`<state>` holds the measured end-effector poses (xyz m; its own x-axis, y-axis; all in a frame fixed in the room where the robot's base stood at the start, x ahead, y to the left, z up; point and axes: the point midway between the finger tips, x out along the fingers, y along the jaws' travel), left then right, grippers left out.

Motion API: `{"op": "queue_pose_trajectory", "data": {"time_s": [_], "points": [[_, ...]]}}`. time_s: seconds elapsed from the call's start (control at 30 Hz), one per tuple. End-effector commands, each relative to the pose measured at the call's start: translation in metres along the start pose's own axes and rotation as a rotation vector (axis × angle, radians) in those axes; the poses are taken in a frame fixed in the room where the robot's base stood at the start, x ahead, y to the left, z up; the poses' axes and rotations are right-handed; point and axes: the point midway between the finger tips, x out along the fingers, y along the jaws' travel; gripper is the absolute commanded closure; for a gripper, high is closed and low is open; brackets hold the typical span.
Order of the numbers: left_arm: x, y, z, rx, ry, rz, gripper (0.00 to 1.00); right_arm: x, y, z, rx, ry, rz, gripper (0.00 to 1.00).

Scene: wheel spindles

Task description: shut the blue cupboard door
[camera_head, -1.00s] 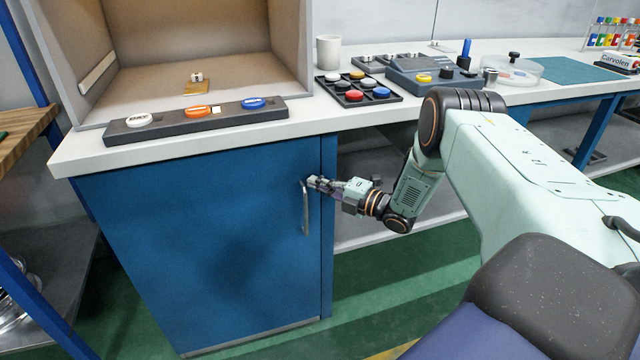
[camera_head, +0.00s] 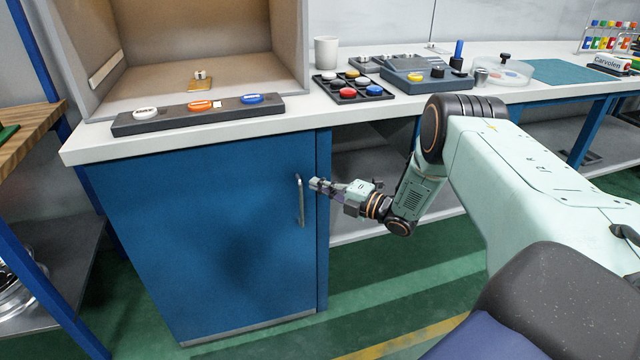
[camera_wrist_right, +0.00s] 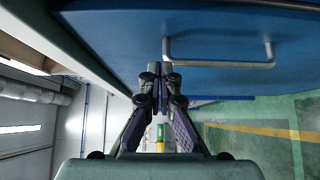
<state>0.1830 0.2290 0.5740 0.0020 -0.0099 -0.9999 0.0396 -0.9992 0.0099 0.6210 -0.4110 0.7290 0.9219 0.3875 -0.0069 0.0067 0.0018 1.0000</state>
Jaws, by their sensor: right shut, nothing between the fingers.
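The blue cupboard door (camera_head: 210,245) is under the white counter and looks shut or nearly shut. I cannot tell whether a small gap is left. Its upright metal handle (camera_head: 301,201) is near its right edge. My right gripper (camera_head: 314,184) is shut and empty, just right of the handle by the door's right edge. In the right wrist view, the fingertips (camera_wrist_right: 162,72) are close to the blue door (camera_wrist_right: 130,40) and beside the handle (camera_wrist_right: 220,62). Whether they touch the door is unclear. My left gripper is out of view.
The white counter (camera_head: 95,148) carries an open box (camera_head: 215,55), a button strip (camera_head: 200,122), a cup (camera_head: 326,52) and a button tray (camera_head: 352,98). A wooden-topped bench (camera_head: 30,140) stands left. Green floor (camera_head: 400,290) is clear right of the cupboard.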

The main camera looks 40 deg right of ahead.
Motion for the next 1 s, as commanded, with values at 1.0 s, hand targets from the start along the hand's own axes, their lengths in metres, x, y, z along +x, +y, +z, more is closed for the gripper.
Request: {"op": "queue_pose_trajectory", "data": {"time_s": [1.0], "points": [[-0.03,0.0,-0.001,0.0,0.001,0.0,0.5,-0.094,-0.005,0.012,0.092,-0.016,-0.021,1.0]]}}
